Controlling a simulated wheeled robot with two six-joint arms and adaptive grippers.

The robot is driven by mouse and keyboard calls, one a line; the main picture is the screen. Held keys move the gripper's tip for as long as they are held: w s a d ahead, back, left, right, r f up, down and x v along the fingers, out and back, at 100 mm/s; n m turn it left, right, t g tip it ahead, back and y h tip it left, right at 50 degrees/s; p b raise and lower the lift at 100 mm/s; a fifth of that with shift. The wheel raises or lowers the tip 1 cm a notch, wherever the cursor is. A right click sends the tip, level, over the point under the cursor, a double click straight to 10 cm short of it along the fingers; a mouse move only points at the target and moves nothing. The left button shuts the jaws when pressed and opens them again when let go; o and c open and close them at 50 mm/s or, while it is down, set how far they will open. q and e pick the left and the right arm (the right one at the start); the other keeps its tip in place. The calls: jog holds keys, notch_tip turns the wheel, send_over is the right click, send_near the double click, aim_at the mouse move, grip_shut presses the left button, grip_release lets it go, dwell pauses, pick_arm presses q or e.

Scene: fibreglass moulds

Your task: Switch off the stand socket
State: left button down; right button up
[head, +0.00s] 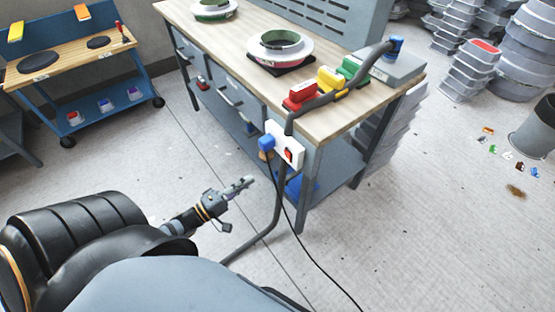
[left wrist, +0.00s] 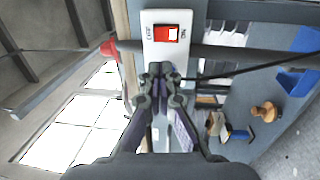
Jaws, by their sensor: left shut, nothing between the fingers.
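The stand socket (head: 274,131) is a white box at the near corner of the workbench. It carries a blue plug (head: 266,143) and a red switch (head: 288,154). In the left wrist view, the white socket plate (left wrist: 154,52) shows the red rocker switch (left wrist: 167,33) between two small labels, too small to read surely. My left gripper (head: 250,181) is shut and empty, in front of and below the socket in the head view. In the left wrist view its closed fingertips (left wrist: 161,68) point at the plate just below the switch; contact cannot be told. My right gripper is not in view.
The workbench (head: 340,122) bears red, yellow and green blocks (head: 330,80), a ring mould (head: 280,42) and a grey hose (head: 368,65). A black cable (head: 310,255) hangs from the socket. A pipe (head: 278,200) runs down below it. The floor in front is mostly clear.

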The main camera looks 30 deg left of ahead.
aim_at(285, 154)
pick_arm(q)
jog(key=x, duration=1.2)
jog(key=shift+w+b, duration=0.25)
jog(key=shift+b, duration=0.1)
jog(key=shift+r, duration=0.15)
